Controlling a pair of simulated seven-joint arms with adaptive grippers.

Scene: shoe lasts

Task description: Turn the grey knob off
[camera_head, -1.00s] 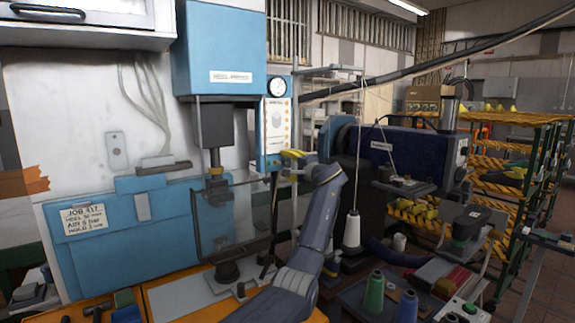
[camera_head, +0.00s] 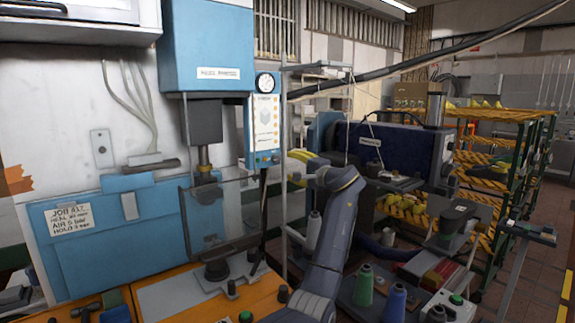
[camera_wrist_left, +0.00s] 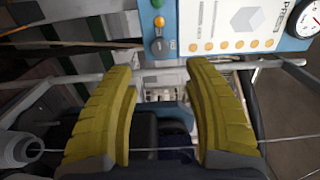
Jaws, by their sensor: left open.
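The grey knob (camera_wrist_left: 158,47) shows in the left wrist view near the lower end of a blue and white control panel (camera_wrist_left: 225,22). An orange button and a green button sit beside it. The panel hangs next to the blue press in the head view (camera_head: 264,132), where the knob is too small to make out clearly. My left gripper (camera_head: 298,156) is just right of the panel's lower part, apart from it. The knob appears above the gap, beyond the fingertips. My right gripper is not in view.
A thin upright metal post (camera_head: 284,215) stands close to my gripper. A clear guard (camera_head: 222,215) fronts the press. Spools, including a green one (camera_head: 363,285), stand on the bench at the right. A black cable (camera_head: 430,68) crosses above.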

